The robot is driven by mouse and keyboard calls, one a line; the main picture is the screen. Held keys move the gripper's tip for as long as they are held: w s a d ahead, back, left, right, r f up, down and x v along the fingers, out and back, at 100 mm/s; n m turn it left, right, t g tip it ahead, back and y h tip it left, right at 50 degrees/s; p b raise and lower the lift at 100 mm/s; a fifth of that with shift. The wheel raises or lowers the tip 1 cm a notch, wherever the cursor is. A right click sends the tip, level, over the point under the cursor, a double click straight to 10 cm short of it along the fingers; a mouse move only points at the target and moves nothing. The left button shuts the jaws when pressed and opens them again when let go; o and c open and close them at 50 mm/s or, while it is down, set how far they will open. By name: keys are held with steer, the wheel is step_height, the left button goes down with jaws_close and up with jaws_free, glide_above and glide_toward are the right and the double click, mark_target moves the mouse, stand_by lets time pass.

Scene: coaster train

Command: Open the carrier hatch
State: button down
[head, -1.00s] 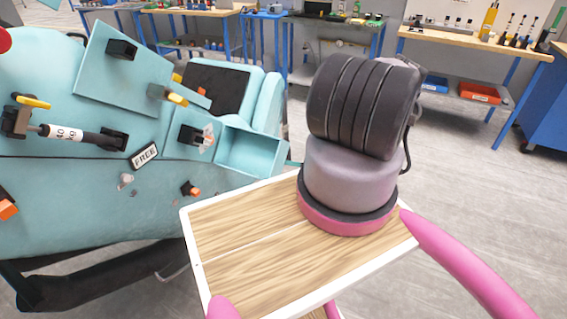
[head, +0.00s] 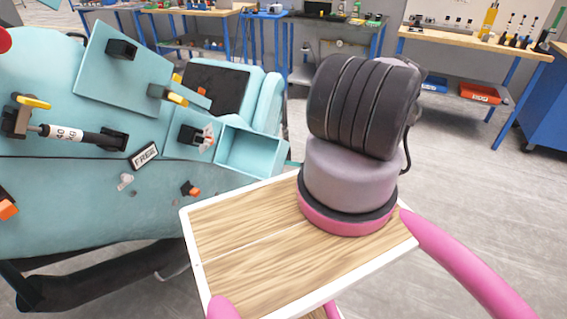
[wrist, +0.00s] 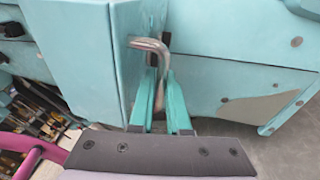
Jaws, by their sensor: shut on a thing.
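In the wrist view my gripper (wrist: 159,76) has its two teal fingers closed around the downward leg of a bent metal handle (wrist: 148,44). The handle sits in front of teal bodywork, close to a vertical edge between a left panel (wrist: 75,60) and a right panel (wrist: 235,95). In the head view the teal carrier (head: 75,205) fills the left side, with a flat raised plate (head: 115,80), an open box-like recess (head: 250,150) and a FREE label (head: 145,156). My gripper does not show there. I cannot tell which panel is the hatch.
A wood-topped cart (head: 245,240) with pink handles stands at the front centre. Workbenches (head: 480,45) line the back. Grey floor (head: 460,190) is open at right.

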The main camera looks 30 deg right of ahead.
mark_target(281, 162)
steer(key=s+r+h, duration=0.1)
steer(key=s+a+r+m+h, duration=0.1)
steer(key=s+r, duration=0.1)
steer(key=s+a+r+m+h, duration=0.1)
steer(key=shift+s+a+r+t, duration=0.2)
steer(key=shift+s+r+t, duration=0.1)
steer(key=shift+s+t, duration=0.1)
steer(key=shift+s+a+r, duration=0.2)
steer(key=shift+s+r, duration=0.05)
steer(key=shift+s, duration=0.05)
steer(key=c, duration=1.2)
jaws_free()
steer(key=shift+o, duration=0.2)
steer(key=v, duration=1.1)
steer(key=shift+w, duration=0.1)
